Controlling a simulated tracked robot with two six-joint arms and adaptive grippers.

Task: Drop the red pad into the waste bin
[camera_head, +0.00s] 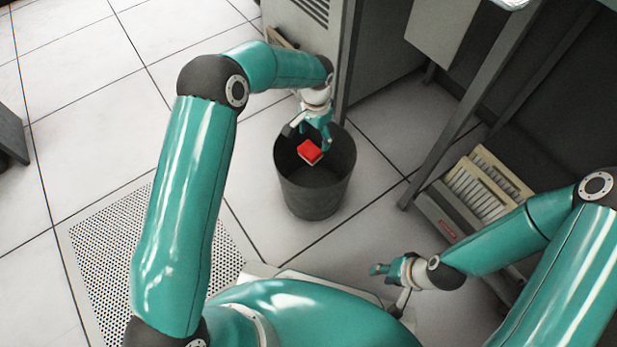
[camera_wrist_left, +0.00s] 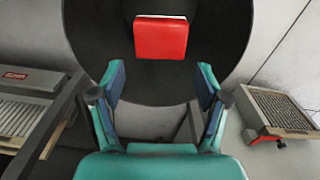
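The red pad (camera_head: 310,152) is a small red block with a pale edge. It shows within the mouth of the dark round waste bin (camera_head: 313,196), apart from my fingers. I cannot tell whether it is in the air or resting on something. My left gripper (camera_head: 308,137) is over the bin, pointing down. In the left wrist view its two fingers (camera_wrist_left: 160,92) are spread wide with nothing between them, and the red pad (camera_wrist_left: 161,39) is beyond their tips, against the dark bin interior (camera_wrist_left: 90,30). My right gripper (camera_head: 381,269) is low, right of the bin; its opening is unclear.
A grey cabinet (camera_head: 350,60) stands just behind the bin. At the right are a metal table leg (camera_head: 450,130) and a unit with pale card rows (camera_head: 485,185). A perforated floor panel (camera_head: 110,240) lies at the left. The tiled floor left of the bin is clear.

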